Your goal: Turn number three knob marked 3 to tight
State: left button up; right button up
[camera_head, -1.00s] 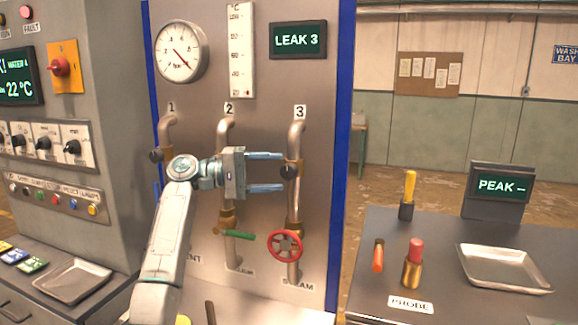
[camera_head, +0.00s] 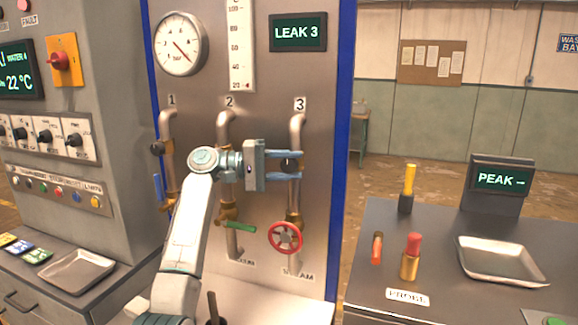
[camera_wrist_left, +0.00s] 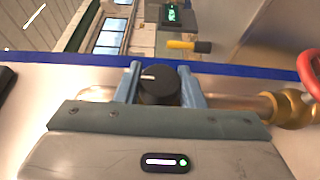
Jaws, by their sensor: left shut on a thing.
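The number 3 knob (camera_head: 289,165) is a small black knob on the pipe under the label 3 (camera_head: 299,104). In the left wrist view the black knob (camera_wrist_left: 160,85) has a white pointer line and sits between the two blue fingers. My left gripper (camera_head: 290,165) is shut on it, one finger above and one below in the head view. The display (camera_head: 298,33) above the pipe reads LEAK 3. My right gripper is not in view.
A red handwheel (camera_head: 285,238) and a green lever (camera_head: 238,228) sit lower on the pipes. Another black knob (camera_head: 157,148) is on pipe 1. A bench on the right holds a metal tray (camera_head: 500,262), a red-topped probe (camera_head: 411,258) and a yellow-handled tool (camera_head: 409,185).

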pick_arm(q)
jog(key=y, duration=0.1)
jog(key=m+y+p, duration=0.1)
jog(key=y, duration=0.1)
jog(key=shift+r+y, duration=0.2)
jog(key=shift+y, duration=0.1)
jog(key=shift+f+m+y+p, duration=0.3)
jog(key=shift+y+p, duration=0.15)
jog(key=shift+y, duration=0.35)
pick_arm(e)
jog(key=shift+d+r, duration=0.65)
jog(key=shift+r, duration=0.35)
pick_arm(q)
jog(key=o, duration=1)
jog(key=shift+r, duration=0.1)
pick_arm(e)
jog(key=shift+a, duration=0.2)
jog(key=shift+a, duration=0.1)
pick_arm(q)
jog(key=shift+a, duration=0.15)
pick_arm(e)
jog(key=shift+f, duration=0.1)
